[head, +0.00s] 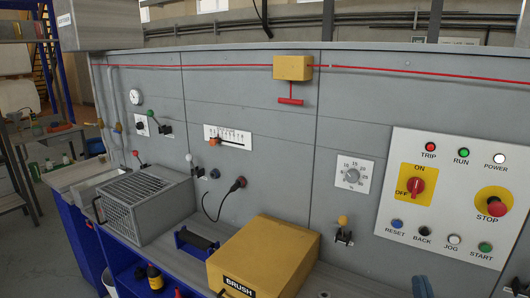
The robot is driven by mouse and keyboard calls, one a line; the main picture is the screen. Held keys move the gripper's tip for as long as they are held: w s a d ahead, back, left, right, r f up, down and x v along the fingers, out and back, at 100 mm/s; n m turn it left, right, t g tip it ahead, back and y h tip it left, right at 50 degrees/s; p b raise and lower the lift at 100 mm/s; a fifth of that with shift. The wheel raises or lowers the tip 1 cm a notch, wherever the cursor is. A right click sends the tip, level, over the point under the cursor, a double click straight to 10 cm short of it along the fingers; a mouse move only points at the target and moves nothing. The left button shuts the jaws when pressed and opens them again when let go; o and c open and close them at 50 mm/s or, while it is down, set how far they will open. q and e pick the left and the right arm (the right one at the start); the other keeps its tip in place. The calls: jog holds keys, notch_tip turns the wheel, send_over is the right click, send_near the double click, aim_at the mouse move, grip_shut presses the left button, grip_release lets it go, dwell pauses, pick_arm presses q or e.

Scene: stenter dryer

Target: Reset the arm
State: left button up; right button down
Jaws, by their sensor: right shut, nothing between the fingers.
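My right gripper (422,287) shows only as blue fingertips at the bottom edge, right of centre. Its fingers are together with nothing visible between them, and it is apart from the wall panel. The rest of that arm is mostly out of the picture. My left gripper is not in view. The control panel (455,190) at the right carries a blue RESET button (397,223) and an ON/OFF rotary switch (416,187). It also has a red STOP button (495,207) and lamps along the top. The red TRIP lamp (430,147) looks bright.
A yellow BRUSH box (265,255) and a grey wire-fronted box (145,205) stand on the ledge. A yellow switch box (293,67) with a red T-handle hangs on the red cord. A yellow-knobbed lever (343,222) juts from the wall. Space before the control panel looks clear.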

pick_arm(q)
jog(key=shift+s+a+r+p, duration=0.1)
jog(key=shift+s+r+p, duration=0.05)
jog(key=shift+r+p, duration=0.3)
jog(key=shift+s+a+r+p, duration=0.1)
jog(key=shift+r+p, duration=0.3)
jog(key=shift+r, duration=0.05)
pick_arm(e)
jog(key=s+a+f+n+g+y, duration=0.1)
jog(key=s+a+f+g, duration=0.6)
jog(key=s+f, duration=0.5)
jog(key=s+a+f+n+g+y, duration=0.2)
jog(key=s+a+f+g, duration=0.5)
jog(key=s+f, duration=0.5)
jog(key=shift+s+a+y, duration=0.3)
jog(key=shift+s+a, duration=0.05)
jog(key=shift+a, duration=0.55)
